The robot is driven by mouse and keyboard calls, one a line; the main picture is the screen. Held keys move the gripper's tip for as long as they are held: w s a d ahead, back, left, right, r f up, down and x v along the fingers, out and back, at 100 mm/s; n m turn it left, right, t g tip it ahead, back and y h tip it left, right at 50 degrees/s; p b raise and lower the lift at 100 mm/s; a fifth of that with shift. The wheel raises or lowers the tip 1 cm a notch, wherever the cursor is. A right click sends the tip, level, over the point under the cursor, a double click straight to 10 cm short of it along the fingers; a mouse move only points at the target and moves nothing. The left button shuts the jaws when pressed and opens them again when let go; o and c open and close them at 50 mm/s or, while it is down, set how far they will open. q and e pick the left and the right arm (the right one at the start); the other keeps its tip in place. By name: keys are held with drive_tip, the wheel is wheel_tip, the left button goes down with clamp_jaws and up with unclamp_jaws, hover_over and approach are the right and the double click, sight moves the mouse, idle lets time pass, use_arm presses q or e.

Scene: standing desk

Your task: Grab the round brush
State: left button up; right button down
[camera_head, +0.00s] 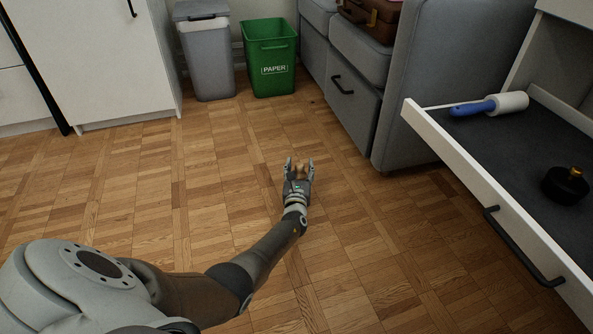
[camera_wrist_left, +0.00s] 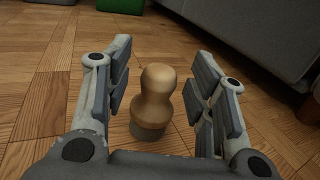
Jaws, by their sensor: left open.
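The round brush (camera_wrist_left: 154,98) has a pale wooden knob handle and a grey lower part. In the wrist view it is upright between the open fingers of my left gripper (camera_wrist_left: 163,95), with a gap on each side. In the head view a small brown part of it (camera_head: 300,170) shows between the fingertips of my left gripper (camera_head: 300,166), over the wood floor. The fingers partly hide it there. My right gripper is not in view.
An open drawer (camera_head: 470,178) at right holds a blue-handled lint roller (camera_head: 508,102) and a black round object with a gold top (camera_head: 566,186). A green paper bin (camera_head: 269,55), grey bin (camera_head: 206,55) and grey sofa (camera_head: 430,80) stand behind. Wood floor around the gripper is clear.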

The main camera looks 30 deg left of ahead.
use_arm(q)
drive_tip(key=c, duration=1.1)
drive_tip(key=shift+r, duration=0.1)
